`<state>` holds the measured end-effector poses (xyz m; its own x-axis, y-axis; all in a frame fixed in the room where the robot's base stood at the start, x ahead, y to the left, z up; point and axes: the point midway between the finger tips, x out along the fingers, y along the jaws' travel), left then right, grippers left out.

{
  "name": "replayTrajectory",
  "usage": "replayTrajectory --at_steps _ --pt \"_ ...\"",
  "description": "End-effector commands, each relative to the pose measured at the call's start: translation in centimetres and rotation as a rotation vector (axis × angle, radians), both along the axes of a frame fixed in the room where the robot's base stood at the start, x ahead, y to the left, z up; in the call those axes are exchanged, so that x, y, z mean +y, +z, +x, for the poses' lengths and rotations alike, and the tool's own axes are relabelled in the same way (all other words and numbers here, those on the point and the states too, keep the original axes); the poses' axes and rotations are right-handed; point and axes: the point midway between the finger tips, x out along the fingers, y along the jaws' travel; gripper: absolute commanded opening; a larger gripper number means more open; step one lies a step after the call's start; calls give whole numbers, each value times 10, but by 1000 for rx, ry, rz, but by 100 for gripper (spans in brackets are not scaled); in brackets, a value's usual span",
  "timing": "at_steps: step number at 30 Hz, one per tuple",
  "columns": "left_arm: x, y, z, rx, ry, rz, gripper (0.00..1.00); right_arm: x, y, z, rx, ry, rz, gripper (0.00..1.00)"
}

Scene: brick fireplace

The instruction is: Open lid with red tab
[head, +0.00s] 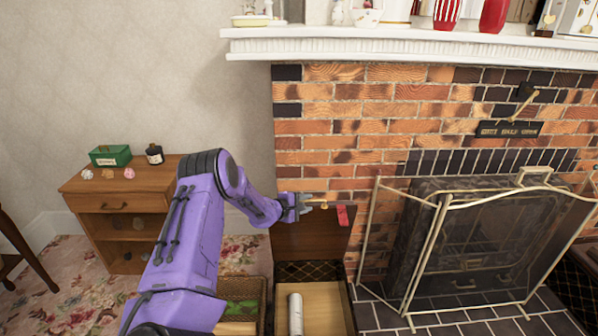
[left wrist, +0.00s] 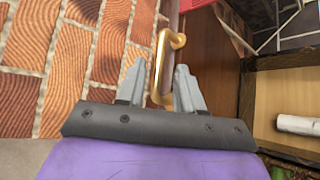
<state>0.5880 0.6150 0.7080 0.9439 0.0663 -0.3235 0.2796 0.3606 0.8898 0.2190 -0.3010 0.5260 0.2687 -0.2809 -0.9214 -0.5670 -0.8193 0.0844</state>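The dark brown wooden lid (head: 300,240) stands raised against the brick wall at the back of an open box (head: 343,305). A red tab (head: 342,216) sits at its upper right edge. My left gripper (head: 307,204) is at the lid's top edge, left of the tab. In the left wrist view, the gripper's two fingers (left wrist: 160,90) stand apart, with a gold handle (left wrist: 166,50) between them. A gap shows beside the handle, so the gripper looks open around it. The lid's brown face (left wrist: 208,65) lies to the right there. My right gripper is out of view.
A white roll (head: 296,313) lies in the box. A basket with green contents (head: 243,290) stands left of it. A metal fire screen (head: 437,250) stands close on the right. A wooden cabinet (head: 110,203) is at the left, and a white mantel (head: 420,50) juts out above.

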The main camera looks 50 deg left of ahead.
Motion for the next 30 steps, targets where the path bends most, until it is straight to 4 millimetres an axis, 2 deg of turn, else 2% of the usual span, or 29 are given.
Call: replayTrajectory --at_steps 1,6,10,30 --pt "-1 11 -12 -3 3 -5 36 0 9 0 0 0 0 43" --pt "-4 21 -45 -5 0 -3 36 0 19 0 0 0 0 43" --pt "-5 23 -58 -4 0 -1 36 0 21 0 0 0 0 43" --pt "-5 23 -60 -2 -10 32 36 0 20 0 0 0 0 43"
